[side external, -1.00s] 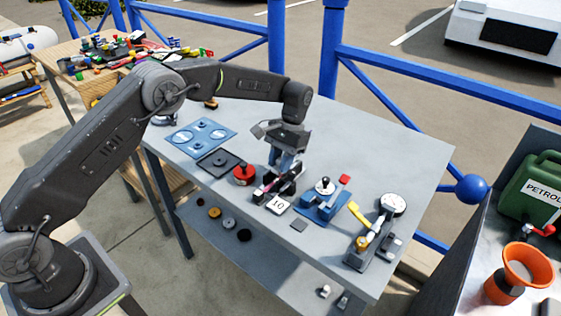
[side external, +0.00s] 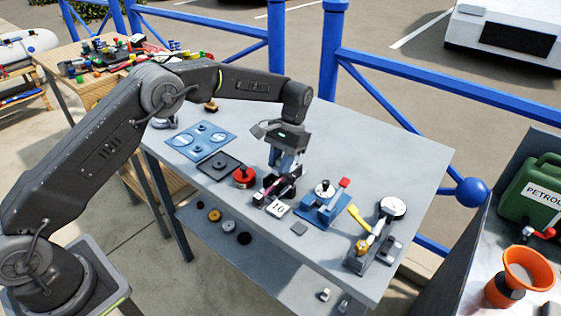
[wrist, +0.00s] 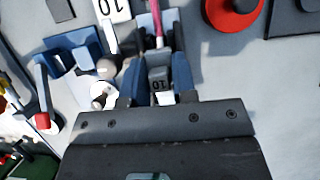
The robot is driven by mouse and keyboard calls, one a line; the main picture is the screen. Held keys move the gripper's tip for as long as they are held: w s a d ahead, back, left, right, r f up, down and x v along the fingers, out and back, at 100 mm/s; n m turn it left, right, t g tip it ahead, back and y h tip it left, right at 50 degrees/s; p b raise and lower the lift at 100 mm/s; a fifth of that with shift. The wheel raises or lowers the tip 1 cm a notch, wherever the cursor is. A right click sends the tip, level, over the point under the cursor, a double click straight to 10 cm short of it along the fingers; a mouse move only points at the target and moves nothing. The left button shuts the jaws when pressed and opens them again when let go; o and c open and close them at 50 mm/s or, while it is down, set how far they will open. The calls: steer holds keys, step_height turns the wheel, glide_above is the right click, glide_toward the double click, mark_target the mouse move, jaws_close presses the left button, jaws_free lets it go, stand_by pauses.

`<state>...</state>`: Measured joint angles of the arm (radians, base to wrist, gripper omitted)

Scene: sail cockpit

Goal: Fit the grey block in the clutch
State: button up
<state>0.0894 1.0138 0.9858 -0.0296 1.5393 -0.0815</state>
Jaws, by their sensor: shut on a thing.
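My gripper (side external: 283,174) points down over the dark clutch (side external: 268,201) on the grey table. The block is at the near end of the clutch, in line with the pink rope (wrist: 157,25). I cannot tell whether it is seated or just above the clutch. In the side view the fingers hide the block. A white plate marked "10" (side external: 278,208) lies by the clutch; it also shows in the wrist view (wrist: 113,9).
A red round part (side external: 244,176) stands left of the clutch. A blue fixture with a red-tipped lever (side external: 322,205) stands close on the right, with a gauge device (side external: 378,238) beyond it. A flat grey square (side external: 299,229) lies in front. The table's back right is clear.

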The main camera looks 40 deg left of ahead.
steer(key=shift+f, duration=0.65)
steer(key=shift+r, duration=0.25)
steer(key=shift+r, duration=0.35)
stand_by(0.3)
steer(key=shift+f, duration=0.6)
stand_by(0.9)
steer(key=o, duration=1.2)
steer(key=shift+d, duration=0.1)
steer(key=shift+c, duration=0.2)
steer(key=shift+d, duration=0.1)
steer(key=shift+c, duration=0.5)
